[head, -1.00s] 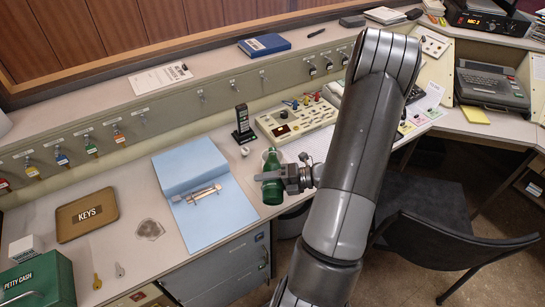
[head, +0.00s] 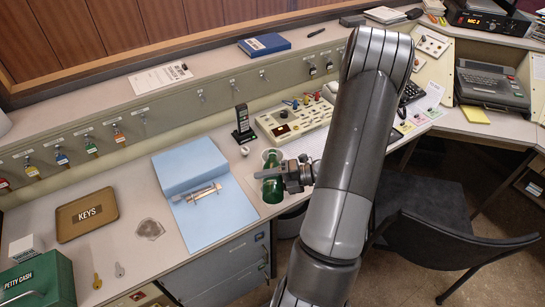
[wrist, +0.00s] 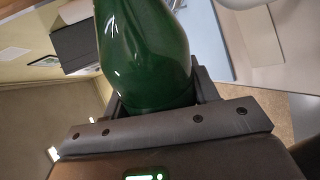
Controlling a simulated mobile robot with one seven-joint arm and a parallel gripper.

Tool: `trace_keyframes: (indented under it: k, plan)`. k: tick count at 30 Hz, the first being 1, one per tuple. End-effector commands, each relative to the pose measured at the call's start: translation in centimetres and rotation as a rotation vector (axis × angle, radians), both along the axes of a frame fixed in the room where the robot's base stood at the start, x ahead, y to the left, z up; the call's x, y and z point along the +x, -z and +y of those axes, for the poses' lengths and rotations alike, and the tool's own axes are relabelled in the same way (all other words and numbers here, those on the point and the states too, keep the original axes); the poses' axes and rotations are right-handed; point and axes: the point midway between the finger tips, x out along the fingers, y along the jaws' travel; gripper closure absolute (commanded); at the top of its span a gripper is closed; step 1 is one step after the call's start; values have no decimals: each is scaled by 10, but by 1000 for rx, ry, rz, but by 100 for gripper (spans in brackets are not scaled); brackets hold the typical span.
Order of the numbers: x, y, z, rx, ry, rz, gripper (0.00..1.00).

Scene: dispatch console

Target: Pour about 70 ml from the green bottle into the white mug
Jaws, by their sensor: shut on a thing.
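The green bottle (head: 272,187) is held above the front part of the desk, right of the blue binder. My gripper (head: 288,179) is shut around it from the right. In the wrist view the bottle (wrist: 146,50) fills the space between the fingers, and its far end is out of frame. A pale round rim (head: 268,153) shows just behind the bottle in the head view; it may be the white mug, but most of it is hidden. A white curved edge (wrist: 238,3) is cut off at the top of the wrist view. No liquid stream is visible.
An open blue binder (head: 215,210) lies left of the bottle. A black handset (head: 242,125) and a button console (head: 293,120) stand behind. A KEYS tray (head: 87,235) and green cash box (head: 40,280) are at left. A dark chair (head: 440,235) is at right.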

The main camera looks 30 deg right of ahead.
Motion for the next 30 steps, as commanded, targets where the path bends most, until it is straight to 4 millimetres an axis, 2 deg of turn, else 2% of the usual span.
trace_keyframes:
  k: [30]
  plan:
    - [-3, -10, 3, 44, 0, 73, 73]
